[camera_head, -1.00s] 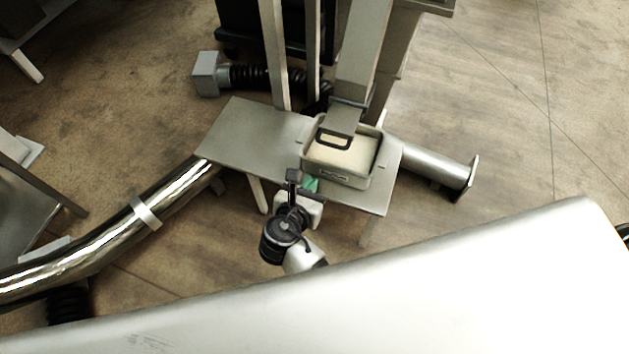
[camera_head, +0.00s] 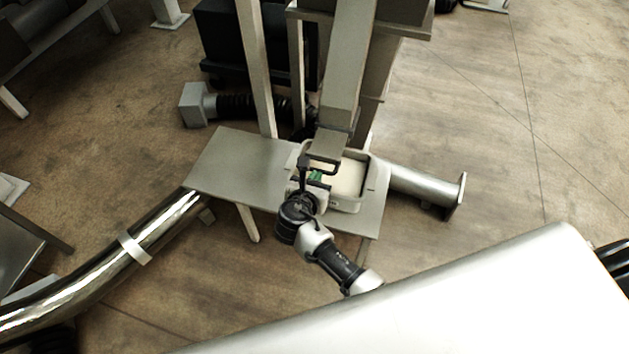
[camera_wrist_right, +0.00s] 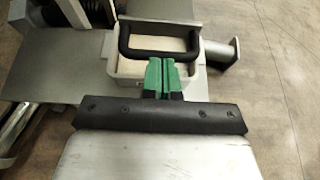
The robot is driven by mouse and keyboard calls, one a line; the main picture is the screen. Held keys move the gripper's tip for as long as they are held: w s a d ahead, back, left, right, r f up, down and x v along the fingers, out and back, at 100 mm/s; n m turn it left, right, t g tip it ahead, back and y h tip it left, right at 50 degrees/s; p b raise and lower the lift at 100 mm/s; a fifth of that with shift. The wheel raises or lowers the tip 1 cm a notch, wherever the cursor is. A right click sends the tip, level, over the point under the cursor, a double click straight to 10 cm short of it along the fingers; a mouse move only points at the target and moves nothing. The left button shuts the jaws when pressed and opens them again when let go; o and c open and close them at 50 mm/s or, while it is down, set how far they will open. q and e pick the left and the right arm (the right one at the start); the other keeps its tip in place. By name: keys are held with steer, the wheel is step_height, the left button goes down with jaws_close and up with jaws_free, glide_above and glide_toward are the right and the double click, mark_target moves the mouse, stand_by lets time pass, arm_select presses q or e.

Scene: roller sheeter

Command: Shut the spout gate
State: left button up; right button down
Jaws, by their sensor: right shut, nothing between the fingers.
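The spout (camera_head: 345,75) comes down from the top of the head view and ends above a pale bin (camera_head: 359,207) with cream-coloured material in it. The gate, a grey plate (camera_head: 329,142) at the spout's lower end, carries a black U-shaped handle (camera_head: 324,168). The handle also shows in the right wrist view (camera_wrist_right: 160,57). My right gripper (camera_head: 321,177) has green fingers, closed together and empty. In the wrist view its fingertips (camera_wrist_right: 161,62) are right at the handle's near bar; I cannot tell whether they touch. My left gripper is out of view.
The bin stands on a grey metal table (camera_head: 240,170). A shiny pipe (camera_head: 150,235) runs at the left and a flanged tube (camera_head: 425,188) sticks out at the right. Upright posts (camera_head: 257,70) rise behind the table. Open floor (camera_head: 480,120) lies to the right.

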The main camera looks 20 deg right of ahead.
mark_target(324, 156)
steer(key=w+d, duration=0.1)
steer(key=w, duration=0.1)
steer(key=w+d, duration=0.3)
steer(key=w, duration=0.1)
steer(key=shift+w+d+p, duration=0.25)
steer(key=shift+w+p, duration=0.05)
steer(key=shift+p, duration=0.1)
steer(key=shift+w+d, duration=0.1)
steer(key=shift+d, duration=0.05)
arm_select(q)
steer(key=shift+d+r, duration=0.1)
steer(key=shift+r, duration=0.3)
arm_select(e)
steer(key=shift+r, duration=0.15)
